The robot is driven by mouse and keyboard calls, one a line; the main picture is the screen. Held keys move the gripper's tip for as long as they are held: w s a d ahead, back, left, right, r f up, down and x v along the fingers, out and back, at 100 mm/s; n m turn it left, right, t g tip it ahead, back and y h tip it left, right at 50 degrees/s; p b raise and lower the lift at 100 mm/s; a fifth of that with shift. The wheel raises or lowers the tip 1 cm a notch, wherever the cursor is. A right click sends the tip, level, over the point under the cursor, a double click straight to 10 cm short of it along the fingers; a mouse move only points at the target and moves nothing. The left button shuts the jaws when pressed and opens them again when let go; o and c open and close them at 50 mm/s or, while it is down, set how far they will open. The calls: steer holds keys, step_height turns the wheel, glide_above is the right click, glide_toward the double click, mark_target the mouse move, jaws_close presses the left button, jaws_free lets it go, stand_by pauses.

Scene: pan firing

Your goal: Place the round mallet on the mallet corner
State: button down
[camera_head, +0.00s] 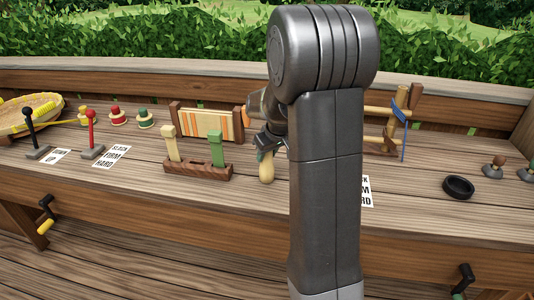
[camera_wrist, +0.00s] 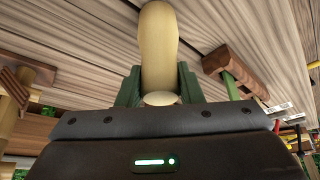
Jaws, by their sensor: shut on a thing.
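My gripper (camera_head: 265,150) is shut on a pale yellow round mallet and holds it above the bench, behind my arm in the head view. The mallet's pale rounded end (camera_head: 266,167) hangs down below the gripper. In the wrist view the pale mallet (camera_wrist: 159,45) sits between my green fingers. Part of it is hidden by the gripper. I cannot tell for certain which spot is the mallet corner. A wooden frame (camera_head: 384,113) with a blue strip stands to the right, partly hidden by my arm.
A brown block (camera_head: 197,171) with a pale and a green upright peg stands just left of the mallet. An orange-striped panel (camera_head: 208,124) is behind it. Levers (camera_head: 91,135), colored knobs and a basket (camera_head: 28,112) are left. A black dish (camera_head: 458,187) is right, with bare bench around it.

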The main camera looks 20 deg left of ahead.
steer(key=c, duration=1.4)
jaws_free()
steer(key=shift+f, duration=0.15)
steer(key=shift+c, duration=0.2)
steer(key=o, duration=0.4)
steer(key=shift+o, duration=0.2)
steer(key=shift+r, duration=0.4)
steer(key=v, duration=1.1)
steer(key=shift+d+r, duration=0.25)
steer(key=shift+s+f, duration=0.1)
steer(key=shift+f, duration=0.05)
